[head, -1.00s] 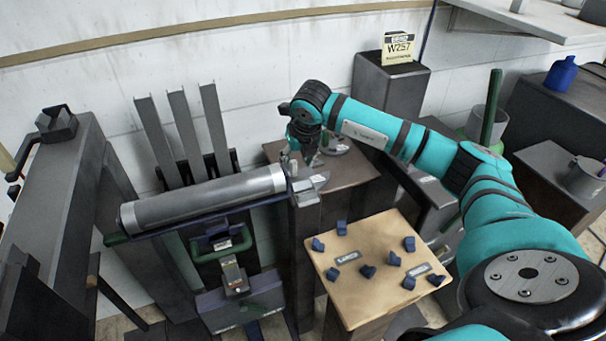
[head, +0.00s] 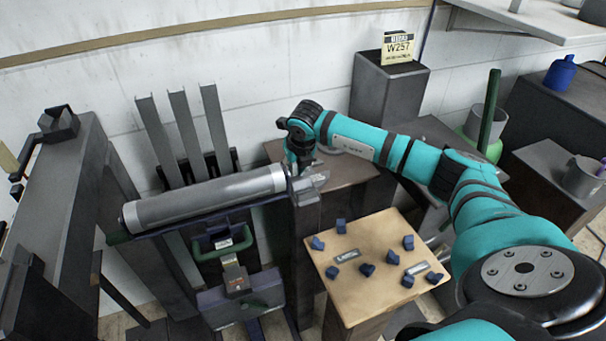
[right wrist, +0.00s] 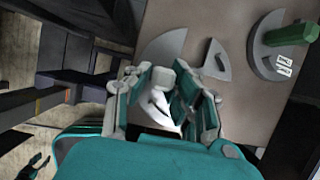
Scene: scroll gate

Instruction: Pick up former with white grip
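The former with the white grip (right wrist: 162,78) shows in the right wrist view as a flat grey plate (right wrist: 163,46) with a pale upright grip. My right gripper (right wrist: 166,88) has its fingers on both sides of the white grip. Whether the fingers press on it is unclear. My left gripper is not in view.
A round former with a green grip (right wrist: 290,34) and a small grey wedge-shaped plate (right wrist: 216,62) lie nearby on the table. The long grey roller (head: 205,198) lies just left of my right gripper. A wooden board (head: 372,300) with several blue pieces stands in front.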

